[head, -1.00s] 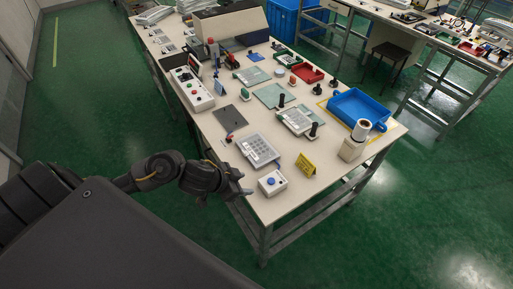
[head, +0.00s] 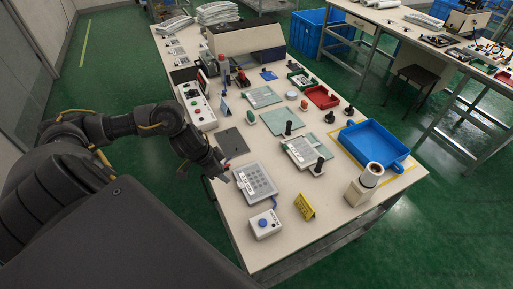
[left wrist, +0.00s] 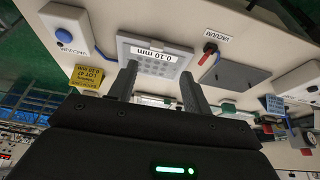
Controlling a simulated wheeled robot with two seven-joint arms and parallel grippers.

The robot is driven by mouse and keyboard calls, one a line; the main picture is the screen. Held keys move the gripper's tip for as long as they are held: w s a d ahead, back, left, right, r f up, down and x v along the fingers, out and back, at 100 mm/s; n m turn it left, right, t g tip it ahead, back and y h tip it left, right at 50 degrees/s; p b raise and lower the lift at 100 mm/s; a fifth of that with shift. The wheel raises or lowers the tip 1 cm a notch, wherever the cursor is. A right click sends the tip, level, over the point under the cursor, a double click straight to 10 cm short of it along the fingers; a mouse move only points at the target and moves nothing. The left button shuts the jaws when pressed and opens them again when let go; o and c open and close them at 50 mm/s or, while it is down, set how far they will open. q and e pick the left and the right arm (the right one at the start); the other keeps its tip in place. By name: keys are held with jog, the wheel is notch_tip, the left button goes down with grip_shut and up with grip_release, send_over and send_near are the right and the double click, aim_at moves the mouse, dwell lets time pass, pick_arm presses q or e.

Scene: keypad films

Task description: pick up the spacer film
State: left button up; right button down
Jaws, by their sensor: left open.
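A pale grey panel with a grid of squares (head: 256,182) lies near the table's front left. In the left wrist view this panel (left wrist: 155,52) bears a "0.10 mm" label. I cannot tell whether the spacer film is a separate sheet on it. My left gripper (head: 222,165) is above the table's left edge, beside the panel. In the left wrist view its two fingers (left wrist: 158,75) stand apart with nothing between them, pointing toward the panel. My right gripper is not in view.
A box with a blue button (head: 264,224) and a yellow sign (head: 305,206) stand near the panel. A dark plate (head: 232,142) with a red lever lies behind it. Boards with black knobs (head: 303,150), a blue tray (head: 372,146) and a white cylinder stand (head: 365,187) are to the right.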

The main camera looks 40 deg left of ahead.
pick_arm(q)
send_near(239, 184)
jog(key=x, duration=0.2)
jog(key=shift+x, duration=0.75)
jog(key=x, duration=0.5)
jog(key=shift+a+f, duration=0.1)
jog(key=shift+c, duration=0.7)
jog(key=c, duration=0.9)
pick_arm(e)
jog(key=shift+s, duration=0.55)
